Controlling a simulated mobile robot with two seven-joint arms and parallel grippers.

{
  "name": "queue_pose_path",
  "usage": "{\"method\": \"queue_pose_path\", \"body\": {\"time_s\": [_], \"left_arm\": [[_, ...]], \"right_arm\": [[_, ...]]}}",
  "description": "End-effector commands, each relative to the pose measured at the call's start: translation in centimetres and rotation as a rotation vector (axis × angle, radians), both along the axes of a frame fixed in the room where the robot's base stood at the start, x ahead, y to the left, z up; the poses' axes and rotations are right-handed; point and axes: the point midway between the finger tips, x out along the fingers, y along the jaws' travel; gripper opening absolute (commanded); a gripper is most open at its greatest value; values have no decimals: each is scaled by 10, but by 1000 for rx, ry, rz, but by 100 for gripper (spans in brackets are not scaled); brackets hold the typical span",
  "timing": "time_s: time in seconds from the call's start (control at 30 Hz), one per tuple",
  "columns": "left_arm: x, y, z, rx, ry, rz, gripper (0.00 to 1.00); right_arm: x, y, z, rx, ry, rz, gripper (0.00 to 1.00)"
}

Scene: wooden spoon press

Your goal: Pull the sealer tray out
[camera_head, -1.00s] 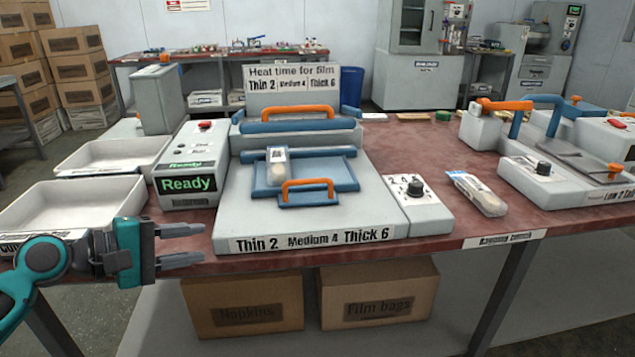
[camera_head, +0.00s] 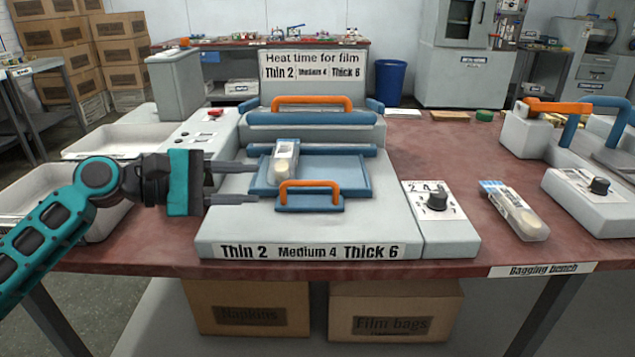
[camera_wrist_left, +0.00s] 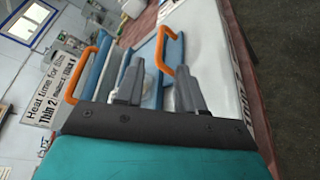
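The blue sealer tray (camera_head: 350,172) sits in the grey sealer (camera_head: 225,225), with its orange handle (camera_head: 310,184) on the front edge. A clear bag with a pale item (camera_head: 284,160) lies on the tray's left part. My left gripper (camera_head: 254,182) is open and empty, fingers pointing right, at the tray's left side and short of the handle. In the left wrist view, the gripper (camera_wrist_left: 159,78) has its two fingers apart, with the tray handle (camera_wrist_left: 178,72) beyond them. The gripper hides the green Ready display. My right gripper is not in view.
The sealer's lid has an orange handle (camera_head: 312,101) behind the tray. A dial box (camera_head: 440,222) stands at the right, with another bag (camera_head: 515,210) beside it. A white bin (camera_head: 30,190) is at the left. The red bench (camera_head: 450,150) is clear behind the dial.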

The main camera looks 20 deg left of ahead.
Motion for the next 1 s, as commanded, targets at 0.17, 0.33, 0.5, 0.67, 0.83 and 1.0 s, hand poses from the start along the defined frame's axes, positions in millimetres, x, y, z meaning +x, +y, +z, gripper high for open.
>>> {"method": "queue_pose_path", "body": {"time_s": [0.17,0.33,0.5,0.67,0.83,1.0], "left_arm": [[17,-23,-5,-3,-4,-2,38],[37,-50,-12,-3,-4,-3,38],[54,-74,-19,-1,-4,-2,38],[65,-88,-24,-1,-2,-1,38],[68,-93,-25,1,-2,-1,38],[69,-93,-25,1,-2,0,38]], "right_arm": [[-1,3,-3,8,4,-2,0],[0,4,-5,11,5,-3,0],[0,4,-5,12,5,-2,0],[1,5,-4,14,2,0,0],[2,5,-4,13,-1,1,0],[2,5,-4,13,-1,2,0]]}}
